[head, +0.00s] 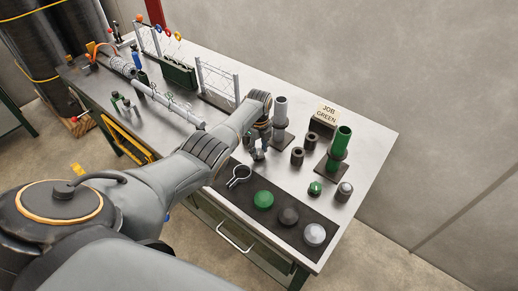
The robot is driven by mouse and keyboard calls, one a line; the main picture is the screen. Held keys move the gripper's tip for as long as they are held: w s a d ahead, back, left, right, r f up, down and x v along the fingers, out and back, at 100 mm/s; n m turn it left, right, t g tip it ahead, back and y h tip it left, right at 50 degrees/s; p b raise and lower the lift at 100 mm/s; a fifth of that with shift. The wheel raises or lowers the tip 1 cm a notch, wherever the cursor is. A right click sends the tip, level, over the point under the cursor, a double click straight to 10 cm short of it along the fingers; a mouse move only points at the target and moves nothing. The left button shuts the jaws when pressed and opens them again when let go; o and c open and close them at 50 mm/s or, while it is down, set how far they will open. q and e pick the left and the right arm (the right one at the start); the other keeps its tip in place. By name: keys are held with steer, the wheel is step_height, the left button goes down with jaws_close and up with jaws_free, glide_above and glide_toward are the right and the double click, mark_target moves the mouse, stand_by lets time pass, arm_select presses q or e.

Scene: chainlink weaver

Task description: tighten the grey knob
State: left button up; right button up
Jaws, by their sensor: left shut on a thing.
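My left gripper (259,153) reaches across the bench from the left and points down just left of the grey tube (280,108). It is shut on a small pale grey piece beside the tube's stand. This looks like the grey knob, but the fingers hide most of it, so I cannot tell its shape or how it sits. The grey tube stands upright on a dark base plate (284,141). My right gripper is not in view.
A green tube (341,142) on a stand, two dark rings, and small green and grey-topped pieces (344,190) stand to the right. A dark mat (238,201) in front holds a ring clamp and three round caps. A "JOB GREEN" sign (327,114) stands behind.

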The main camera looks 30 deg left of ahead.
mark_target(259, 151)
arm_select(q)
steer(key=o, duration=1.2)
steer(key=shift+c, duration=0.2)
steer(key=shift+r, duration=0.1)
step_height(259, 151, up, 12)
